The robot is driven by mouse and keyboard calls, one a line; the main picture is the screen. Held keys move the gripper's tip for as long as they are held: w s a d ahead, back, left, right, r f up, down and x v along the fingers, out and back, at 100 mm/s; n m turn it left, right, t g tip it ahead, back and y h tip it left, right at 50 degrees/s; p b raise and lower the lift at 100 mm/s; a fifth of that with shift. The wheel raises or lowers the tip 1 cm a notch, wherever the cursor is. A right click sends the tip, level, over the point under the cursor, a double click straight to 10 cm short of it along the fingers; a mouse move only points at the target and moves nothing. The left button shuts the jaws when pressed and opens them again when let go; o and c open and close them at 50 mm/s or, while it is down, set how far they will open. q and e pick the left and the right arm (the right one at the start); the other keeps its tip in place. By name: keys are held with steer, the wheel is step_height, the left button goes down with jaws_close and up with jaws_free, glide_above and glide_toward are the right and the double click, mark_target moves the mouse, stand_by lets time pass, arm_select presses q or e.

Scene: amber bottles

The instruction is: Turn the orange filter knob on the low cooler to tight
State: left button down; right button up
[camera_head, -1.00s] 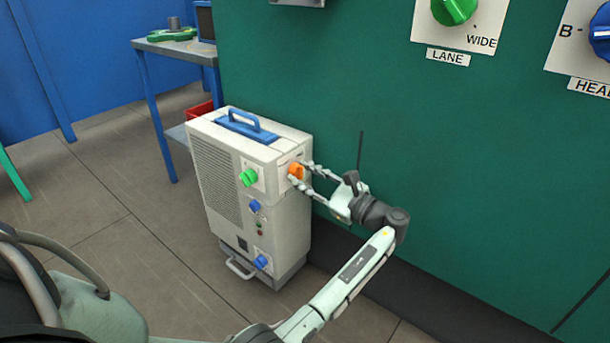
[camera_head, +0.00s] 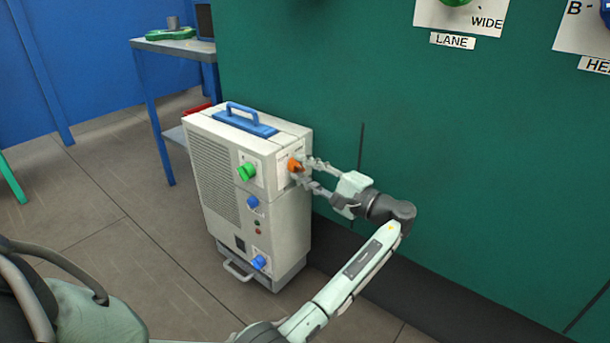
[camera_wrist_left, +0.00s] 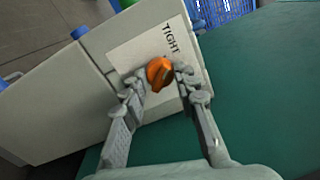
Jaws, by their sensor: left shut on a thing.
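The low cooler (camera_head: 225,165) is a cream cabinet standing on the floor against the green wall. Its orange filter knob (camera_head: 294,165) is on the side face near the top right edge. In the left wrist view the orange knob (camera_wrist_left: 160,74) sits on a white plate (camera_wrist_left: 128,55) with the word TIGHT beside it. My left gripper (camera_head: 300,172) reaches in from the right and is shut on the orange knob, with one finger on each side. In the wrist view the left gripper's fingertips (camera_wrist_left: 158,80) flank the knob. My right gripper is not in view.
A green knob (camera_head: 246,172) and blue knobs (camera_head: 259,263) are on the cooler's front. A blue handle (camera_head: 243,117) is on top. A blue-legged table (camera_head: 175,46) stands behind left. The green wall (camera_head: 470,170) is close behind my left arm.

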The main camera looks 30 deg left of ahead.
arm_select(q)
steer(key=shift+n, duration=0.6)
steer(key=c, duration=1.2)
jaws_free()
steer(key=shift+o, duration=0.2)
steer(key=shift+d, duration=0.1)
steer(key=d, duration=1.1)
steer(key=shift+s+d+f, duration=0.35)
steer(key=shift+s+f, duration=0.05)
steer(key=shift+s, duration=0.05)
